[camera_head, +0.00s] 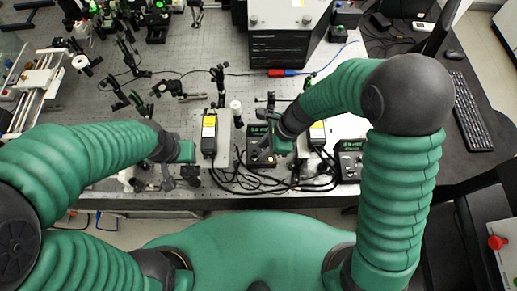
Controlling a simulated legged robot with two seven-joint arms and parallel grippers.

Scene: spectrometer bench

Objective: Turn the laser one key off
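Two laser units with yellow labels stand near the bench's front edge, a left one (209,132) and a right one (317,134). A black control box with a green display (258,130) sits between them, and another control box (350,160) is further right. I cannot tell which belongs to laser one. The key is too small or hidden to make out. My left gripper (179,176) is over the front edge, left of the left laser, fingers apart and empty.
Black cables (260,183) lie tangled along the front edge below the boxes. Optics posts (218,78) stand on the perforated bench (185,60). A large dark instrument (284,50) is at the back. A keyboard (470,112) lies on the dark desk at right.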

